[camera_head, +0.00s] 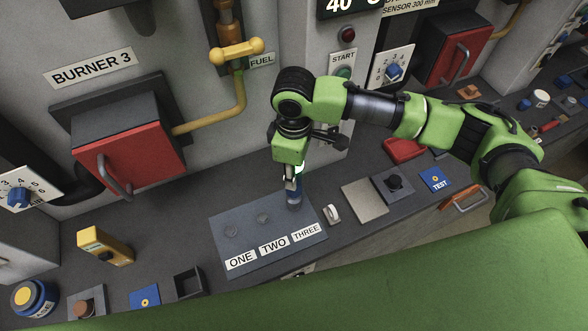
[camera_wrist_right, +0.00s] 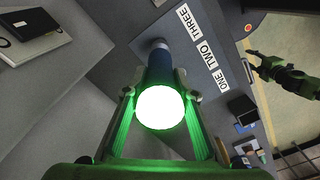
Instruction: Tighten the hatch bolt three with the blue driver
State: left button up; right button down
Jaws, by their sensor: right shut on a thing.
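The grey hatch plate (camera_head: 222,247) lies on the bench with labels ONE, TWO and THREE; it also shows in the wrist view (camera_wrist_right: 190,62). Bolt one (camera_head: 231,230) and bolt two (camera_head: 263,217) are visible. My right gripper (camera_head: 291,182) is shut on the blue driver (camera_head: 294,199), which stands roughly upright over the place behind label THREE. Bolt three is hidden under it. In the wrist view the driver (camera_wrist_right: 159,68) runs between the fingers to the plate; its near end glows white. My left gripper (camera_wrist_right: 258,65) is small at the right there, its fingers apart.
A yellow device (camera_head: 105,246) and an empty dark holder (camera_head: 189,282) stand left. The red burner box (camera_head: 130,158) juts out behind.

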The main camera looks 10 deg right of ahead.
jog(key=shift+f, duration=1.3)
dwell(1.4)
jog(key=shift+r+p, duration=0.4)
jog(key=shift+r, duration=3.15)
jog(key=shift+f, duration=0.1)
